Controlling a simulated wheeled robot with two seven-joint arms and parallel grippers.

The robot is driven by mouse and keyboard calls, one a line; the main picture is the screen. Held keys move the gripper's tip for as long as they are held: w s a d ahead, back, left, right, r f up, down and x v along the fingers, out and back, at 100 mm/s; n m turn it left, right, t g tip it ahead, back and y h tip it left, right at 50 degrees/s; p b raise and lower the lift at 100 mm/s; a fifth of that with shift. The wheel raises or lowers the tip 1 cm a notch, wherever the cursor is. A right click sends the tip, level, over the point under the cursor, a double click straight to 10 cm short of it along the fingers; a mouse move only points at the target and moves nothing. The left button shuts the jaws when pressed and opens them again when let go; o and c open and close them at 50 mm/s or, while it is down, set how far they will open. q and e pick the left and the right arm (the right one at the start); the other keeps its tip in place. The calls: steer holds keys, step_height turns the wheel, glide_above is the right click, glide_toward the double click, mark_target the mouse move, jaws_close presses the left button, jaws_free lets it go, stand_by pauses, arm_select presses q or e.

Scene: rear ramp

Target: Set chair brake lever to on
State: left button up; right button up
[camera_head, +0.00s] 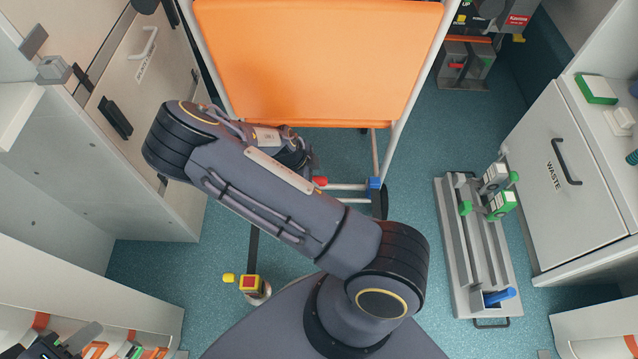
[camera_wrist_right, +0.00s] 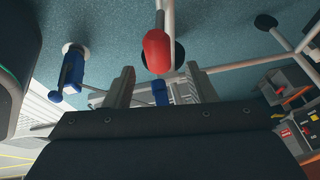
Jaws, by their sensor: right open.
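The chair (camera_head: 318,60) has a broad orange panel in a white tube frame and stands at the top middle of the head view. A red-tipped lever (camera_head: 320,181), which looks like the brake lever, shows low on the frame. In the right wrist view the red knob (camera_wrist_right: 157,52) is upright in front of my right gripper (camera_wrist_right: 160,76). The gripper's two grey fingers are apart, one on each side of the knob's line; contact is not visible. In the head view my arm hides most of this gripper. My left gripper cannot be made out.
A blue fitting (camera_head: 374,183) and dark wheel are beside the lever. A yellow-and-red floor fitting (camera_head: 250,284) with a strap lies lower left. A grey rack (camera_head: 462,250) with green parts and a waste cabinet (camera_head: 565,185) stand right.

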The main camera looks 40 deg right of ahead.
mark_target(323, 182)
steer(key=b+x, duration=0.2)
steer(key=x, duration=0.5)
steer(key=shift+s+d+f+b, duration=0.1)
steer(key=shift+s+d+b, duration=0.05)
steer(key=shift+b, duration=0.2)
steer(key=shift+d+f, duration=0.1)
steer(key=shift+f, duration=0.15)
steer(key=shift+c, duration=0.4)
jaws_close()
